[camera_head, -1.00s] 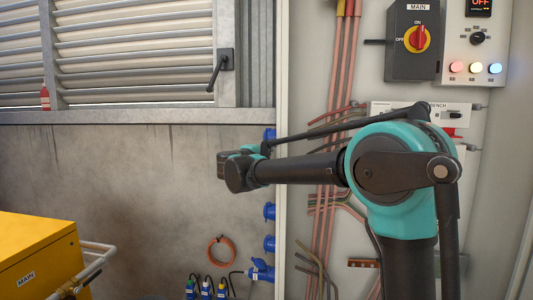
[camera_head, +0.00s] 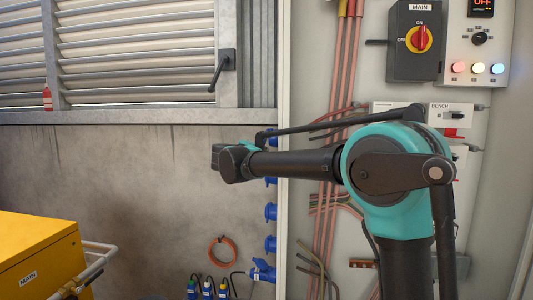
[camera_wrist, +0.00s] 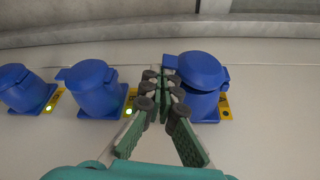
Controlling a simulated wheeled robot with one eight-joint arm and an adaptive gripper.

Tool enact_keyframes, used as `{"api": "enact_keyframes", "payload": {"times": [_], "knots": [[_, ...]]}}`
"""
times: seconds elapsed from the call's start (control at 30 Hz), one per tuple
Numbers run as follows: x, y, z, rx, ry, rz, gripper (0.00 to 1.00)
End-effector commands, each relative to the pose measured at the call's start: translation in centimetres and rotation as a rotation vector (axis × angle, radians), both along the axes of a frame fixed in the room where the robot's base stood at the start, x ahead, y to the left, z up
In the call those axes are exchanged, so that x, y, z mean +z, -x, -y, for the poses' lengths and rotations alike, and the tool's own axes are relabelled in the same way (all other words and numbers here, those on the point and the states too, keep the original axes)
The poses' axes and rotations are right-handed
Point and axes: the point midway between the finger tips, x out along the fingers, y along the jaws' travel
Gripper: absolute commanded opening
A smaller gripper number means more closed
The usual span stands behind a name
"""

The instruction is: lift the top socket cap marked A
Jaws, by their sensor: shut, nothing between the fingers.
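In the wrist view, my gripper (camera_wrist: 163,80) is shut and empty, its green fingers close together at the left side of the right-hand blue socket (camera_wrist: 200,102). The fingers overlap its edge in the picture; I cannot tell whether they touch it. Its round blue cap (camera_wrist: 199,68) looks closed. A yellow tag (camera_wrist: 226,108) beside it bears a mark too small to read. In the head view, my arm's end covers the upper part of the socket column, and my fingers are hidden.
Two more capped blue sockets, a middle one (camera_wrist: 97,90) and a left one (camera_wrist: 25,88), stand in the same row, with green lights near them. In the head view, a yellow MAIN cabinet (camera_head: 40,255) stands lower left, and a lever handle (camera_head: 220,70) hangs above my arm.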

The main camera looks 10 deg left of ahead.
Motion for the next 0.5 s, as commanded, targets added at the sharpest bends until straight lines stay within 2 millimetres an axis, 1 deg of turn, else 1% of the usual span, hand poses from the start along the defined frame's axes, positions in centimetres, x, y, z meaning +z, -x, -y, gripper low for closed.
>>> {"api": "enact_keyframes", "payload": {"times": [0.2, 0.5], "knots": [[0.6, -0.1, -1.7, 0.001, -0.207, 0.006, 0.00], [1.8, -0.1, -3.6, 0.001, -0.494, 0.017, 0.00]]}}
